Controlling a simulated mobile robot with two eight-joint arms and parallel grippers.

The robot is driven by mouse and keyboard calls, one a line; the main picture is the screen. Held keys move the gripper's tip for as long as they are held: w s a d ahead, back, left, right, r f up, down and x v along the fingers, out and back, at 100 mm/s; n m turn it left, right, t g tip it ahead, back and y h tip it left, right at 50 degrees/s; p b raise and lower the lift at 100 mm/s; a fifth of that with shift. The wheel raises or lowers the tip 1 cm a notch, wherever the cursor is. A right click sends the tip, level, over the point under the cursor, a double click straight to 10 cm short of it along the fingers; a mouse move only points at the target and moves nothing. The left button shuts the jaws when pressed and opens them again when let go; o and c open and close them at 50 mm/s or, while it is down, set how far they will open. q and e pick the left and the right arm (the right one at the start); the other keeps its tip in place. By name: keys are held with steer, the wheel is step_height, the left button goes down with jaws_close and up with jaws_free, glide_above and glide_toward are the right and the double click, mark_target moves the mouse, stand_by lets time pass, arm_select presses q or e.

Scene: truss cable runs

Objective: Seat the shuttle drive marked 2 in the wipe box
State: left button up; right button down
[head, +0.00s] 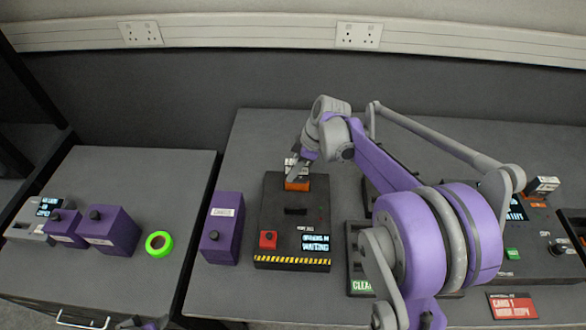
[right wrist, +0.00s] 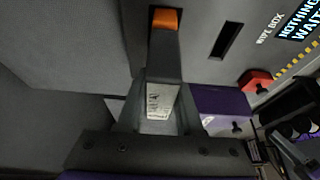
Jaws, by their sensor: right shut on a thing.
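My right gripper (head: 296,170) is shut on a grey drive with an orange end (head: 297,184). The drive also shows between the fingers in the right wrist view (right wrist: 165,58), with a white label whose mark I cannot read. The wipe box (head: 270,208) is dark, with a slot, a red button, a lit screen and a hazard stripe. Its empty slot also shows in the right wrist view (right wrist: 226,40). The held drive is over the far part of the box, behind the slot and outside it. Part of my left gripper (head: 143,325) barely shows at the bottom edge.
A purple box (head: 222,228) stands close left of the wipe box. Two purple boxes (head: 110,231) and a green tape ring (head: 159,244) lie on the left table. Another drive with orange (head: 543,186) stands at the right station. My right arm hides part of the right table.

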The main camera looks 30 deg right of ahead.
mark_target(290, 162)
arm_select(q)
steer(key=shift+s+f+b, duration=0.25)
steer(key=shift+f+b, duration=0.45)
steer(key=shift+f, duration=0.15)
arm_select(e)
steer(key=shift+f, duration=1.2)
steer(key=shift+c, duration=0.8)
jaws_free()
steer(key=shift+r+p, duration=2.15)
steer(key=shift+r, duration=1.65)
arm_select(q)
steer(key=r, duration=0.2)
steer(key=w+r, duration=0.2)
steer(key=r, duration=0.1)
steer(key=shift+r, duration=0.3)
steer(key=shift+s, duration=0.1)
